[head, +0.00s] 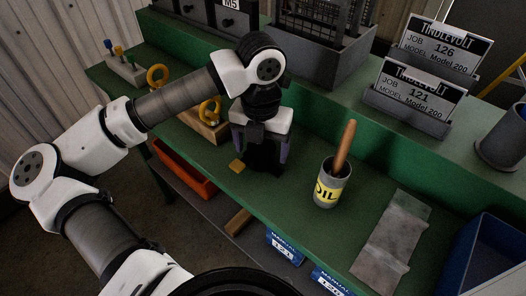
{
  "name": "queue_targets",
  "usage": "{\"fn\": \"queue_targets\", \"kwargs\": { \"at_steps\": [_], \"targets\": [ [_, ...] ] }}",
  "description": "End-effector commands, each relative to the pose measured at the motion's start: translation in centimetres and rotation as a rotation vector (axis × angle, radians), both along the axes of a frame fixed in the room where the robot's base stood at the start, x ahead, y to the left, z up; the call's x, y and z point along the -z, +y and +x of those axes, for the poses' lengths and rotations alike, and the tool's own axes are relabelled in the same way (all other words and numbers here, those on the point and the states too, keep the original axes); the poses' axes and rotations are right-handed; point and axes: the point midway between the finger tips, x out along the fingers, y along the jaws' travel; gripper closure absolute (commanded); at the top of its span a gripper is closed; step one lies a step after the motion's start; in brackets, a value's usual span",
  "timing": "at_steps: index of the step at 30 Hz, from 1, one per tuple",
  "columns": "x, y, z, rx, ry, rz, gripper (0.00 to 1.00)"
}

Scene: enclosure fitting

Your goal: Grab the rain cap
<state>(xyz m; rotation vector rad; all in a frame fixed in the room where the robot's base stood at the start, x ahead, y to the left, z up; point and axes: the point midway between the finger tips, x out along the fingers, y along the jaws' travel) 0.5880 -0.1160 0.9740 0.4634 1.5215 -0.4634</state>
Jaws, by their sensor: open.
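My gripper (261,157) points down over the green bench, its two purple-tinted fingers apart. A dark object (263,160) shows low between and below the fingers; it may be the rain cap, but its shape is mostly lost in shadow and behind my gripper. I cannot tell whether the fingers touch it. A small yellow piece (236,166) lies on the bench just left of my gripper.
A grey OIL tin (327,188) with a wooden handle stands to the right on the green bench (300,225). A wooden block (205,126) with a yellow ring is close behind left. Job signs (412,92), a grey cup and a blue bin (487,262) are farther right.

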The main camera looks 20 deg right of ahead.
Motion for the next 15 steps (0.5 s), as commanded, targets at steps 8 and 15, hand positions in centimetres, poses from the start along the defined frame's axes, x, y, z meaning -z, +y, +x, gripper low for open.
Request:
{"fn": "queue_targets", "kwargs": {
  "at_steps": [8,15],
  "targets": [
    [0.64,-0.02,0.0,0.0,-0.002,-0.001,0.2],
    [0.61,-0.03,0.0,0.0,-0.002,-0.001,0.48]
  ]
}}
